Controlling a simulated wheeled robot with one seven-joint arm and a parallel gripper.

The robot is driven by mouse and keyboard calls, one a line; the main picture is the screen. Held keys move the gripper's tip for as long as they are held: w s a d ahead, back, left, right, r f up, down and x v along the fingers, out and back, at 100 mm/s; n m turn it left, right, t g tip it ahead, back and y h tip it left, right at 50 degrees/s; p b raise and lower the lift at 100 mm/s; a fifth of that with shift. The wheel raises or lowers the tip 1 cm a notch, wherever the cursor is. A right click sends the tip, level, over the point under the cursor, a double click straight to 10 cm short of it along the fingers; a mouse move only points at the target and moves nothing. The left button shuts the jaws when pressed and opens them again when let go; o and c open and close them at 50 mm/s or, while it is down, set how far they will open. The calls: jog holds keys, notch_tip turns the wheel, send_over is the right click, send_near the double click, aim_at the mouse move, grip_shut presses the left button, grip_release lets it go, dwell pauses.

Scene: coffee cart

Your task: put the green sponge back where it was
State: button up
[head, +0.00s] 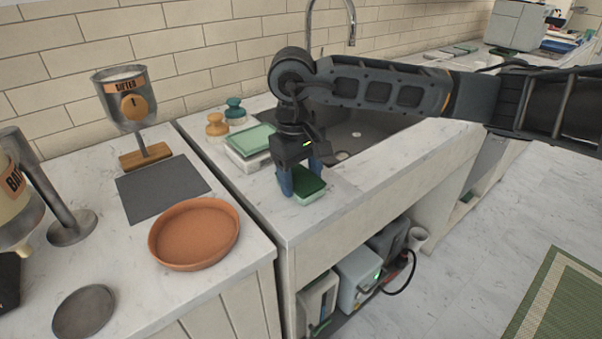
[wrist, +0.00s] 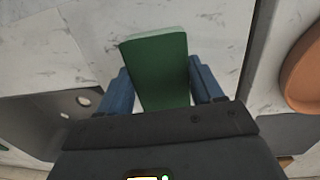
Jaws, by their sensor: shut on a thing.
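The green sponge (head: 308,186) is dark green on its broad side, with a lighter edge. My gripper (head: 301,181) is shut on it, with a blue finger on either side, at the front part of the marble counter (head: 345,180) by the sink. In the wrist view the sponge (wrist: 158,72) sits between the blue fingers of my gripper (wrist: 160,85) and sticks out past their tips. I cannot tell whether the sponge touches the counter. Nothing in view marks its former place for certain.
The sink (head: 350,140) is behind right. A terracotta dish (head: 195,235) is on the left counter, across a gap.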

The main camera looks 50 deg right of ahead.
jog(key=shift+f, duration=0.15)
jog(key=o, duration=1.1)
